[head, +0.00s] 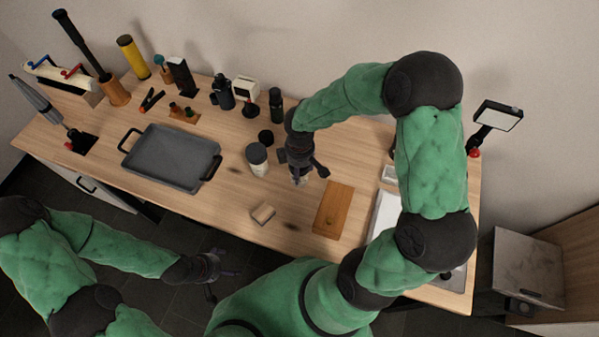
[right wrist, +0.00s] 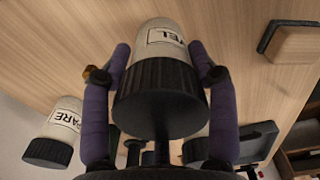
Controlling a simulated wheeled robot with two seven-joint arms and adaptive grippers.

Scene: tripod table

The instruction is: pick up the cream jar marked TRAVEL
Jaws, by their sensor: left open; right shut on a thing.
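The cream jar (right wrist: 165,45) with a black ribbed lid stands between my right gripper's fingers in the right wrist view. Its label shows "VEL"; the rest is hidden. My right gripper (right wrist: 160,75) is shut on this jar, with one finger on each side. In the head view my right gripper (head: 298,172) is over the table and largely hides the jar. I cannot tell whether the jar touches the table. A similar jar marked SPARE (right wrist: 67,117) is beside it, apart from the fingers. My left gripper (head: 208,272) is open and empty, low in front of the table.
A cream jar with a black lid (head: 257,160) stands just left of my right gripper. A wooden board (head: 333,210) and a small wooden block (head: 263,213) lie nearby. A grey tray (head: 170,157) is further left. Bottles and tools line the back.

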